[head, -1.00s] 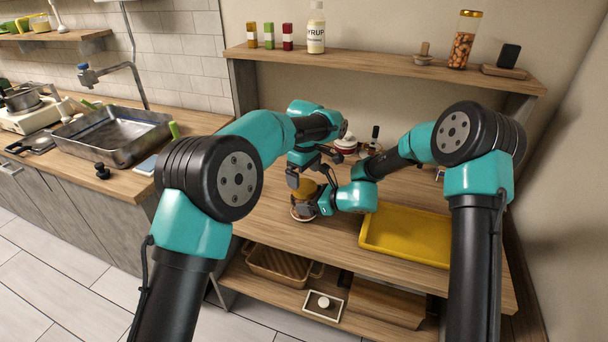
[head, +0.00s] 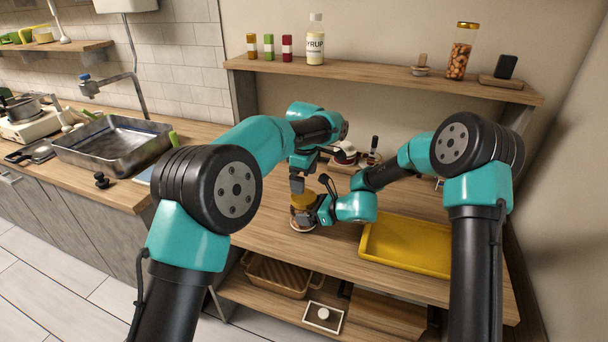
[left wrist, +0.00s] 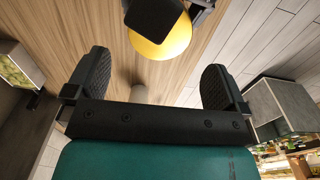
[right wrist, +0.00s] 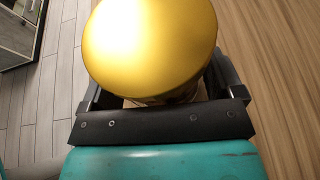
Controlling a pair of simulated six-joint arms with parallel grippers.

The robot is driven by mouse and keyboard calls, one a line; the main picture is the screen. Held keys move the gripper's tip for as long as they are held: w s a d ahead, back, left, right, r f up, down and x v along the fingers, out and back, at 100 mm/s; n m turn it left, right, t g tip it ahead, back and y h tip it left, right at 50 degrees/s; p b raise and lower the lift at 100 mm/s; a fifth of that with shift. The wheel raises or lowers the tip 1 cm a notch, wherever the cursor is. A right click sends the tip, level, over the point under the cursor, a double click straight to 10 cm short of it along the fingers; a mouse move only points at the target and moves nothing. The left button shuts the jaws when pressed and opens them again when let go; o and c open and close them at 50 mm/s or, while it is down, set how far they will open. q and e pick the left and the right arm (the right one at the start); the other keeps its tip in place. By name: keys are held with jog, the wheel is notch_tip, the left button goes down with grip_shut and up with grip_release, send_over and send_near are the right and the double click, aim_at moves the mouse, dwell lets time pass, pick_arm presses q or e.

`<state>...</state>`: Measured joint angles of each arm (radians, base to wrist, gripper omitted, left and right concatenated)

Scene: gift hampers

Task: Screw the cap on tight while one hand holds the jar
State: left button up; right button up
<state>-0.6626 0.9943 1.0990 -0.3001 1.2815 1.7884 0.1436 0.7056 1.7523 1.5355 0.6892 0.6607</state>
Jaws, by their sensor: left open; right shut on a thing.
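The jar (head: 302,223) stands on the wooden counter with a golden cap (head: 301,200) on top. My right gripper (head: 313,213) is shut on the jar from the right. In the right wrist view the cap (right wrist: 150,40) fills the top centre and hides most of the jar (right wrist: 160,99), which sits between the fingers. My left gripper (left wrist: 152,85) is open, with its fingers wide apart and the cap (left wrist: 165,46) beyond them, partly behind a dark part. In the head view its dark finger shows just above the cap. How tight the cap sits cannot be seen.
A yellow tray (head: 408,245) lies right of the jar. Small bottles and a red-and-white container (head: 345,153) stand behind my arms. A shelf (head: 390,75) above holds a syrup bottle (head: 315,42) and a nut jar (head: 461,52). A basket (head: 277,275) sits below.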

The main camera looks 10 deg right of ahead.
aim_at(303, 211)
pick_arm(q)
jog(key=shift+f, duration=3.5)
jog(key=shift+c, duration=0.3)
jog(key=c, duration=0.7)
jog(key=shift+m, duration=1.7)
jog(key=o, duration=0.8)
jog(key=shift+c, duration=0.2)
jog(key=shift+r, duration=0.1)
